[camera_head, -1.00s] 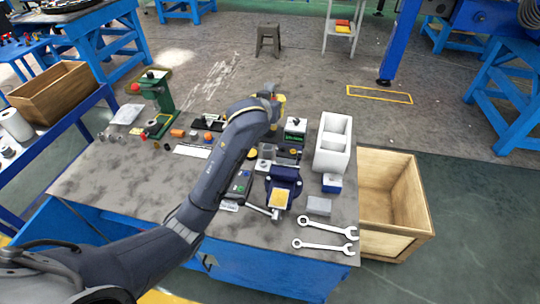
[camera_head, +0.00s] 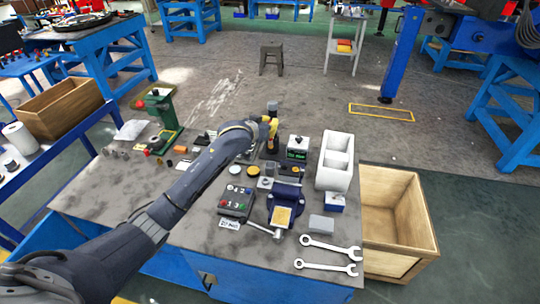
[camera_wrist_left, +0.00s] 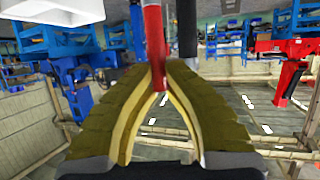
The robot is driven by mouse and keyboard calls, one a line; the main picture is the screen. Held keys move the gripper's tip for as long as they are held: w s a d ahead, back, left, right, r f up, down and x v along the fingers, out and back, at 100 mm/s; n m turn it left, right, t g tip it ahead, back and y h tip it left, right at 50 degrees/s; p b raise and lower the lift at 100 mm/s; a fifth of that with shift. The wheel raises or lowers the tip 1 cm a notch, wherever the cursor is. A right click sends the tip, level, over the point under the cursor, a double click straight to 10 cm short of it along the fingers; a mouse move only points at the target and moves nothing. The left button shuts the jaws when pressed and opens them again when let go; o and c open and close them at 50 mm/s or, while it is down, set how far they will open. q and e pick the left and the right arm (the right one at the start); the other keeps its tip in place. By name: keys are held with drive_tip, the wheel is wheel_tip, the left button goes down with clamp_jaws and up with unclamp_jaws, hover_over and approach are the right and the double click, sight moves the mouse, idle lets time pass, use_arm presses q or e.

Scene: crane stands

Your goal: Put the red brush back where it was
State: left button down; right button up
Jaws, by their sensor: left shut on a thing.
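My left gripper (camera_head: 269,128) is above the far part of the grey workbench (camera_head: 130,195), with its arm crossing the bench from the lower left. In the left wrist view the yellow-padded fingers of this gripper (camera_wrist_left: 156,70) are closed on a red rod-like handle, the red brush (camera_wrist_left: 154,45). The brush's upper end runs out of the picture and its bristles cannot be made out. In the head view the brush cannot be told apart from the gripper. My right gripper is in no view.
A white two-compartment bin (camera_head: 334,162) stands right of the gripper, beside a small display device (camera_head: 297,149). A blue vise (camera_head: 285,204), a button box (camera_head: 236,201) and wrenches (camera_head: 328,267) lie nearer. A green press (camera_head: 161,117) stands far left. A wooden crate (camera_head: 412,265) adjoins the right side.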

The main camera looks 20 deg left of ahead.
use_arm(q)
wheel_tip(320, 180, down, 14)
idle(0.6)
drive_tip(key=c, duration=1.5)
unclamp_jaws()
drive_tip(key=shift+r, duration=0.15)
drive_tip(key=v, duration=1.2)
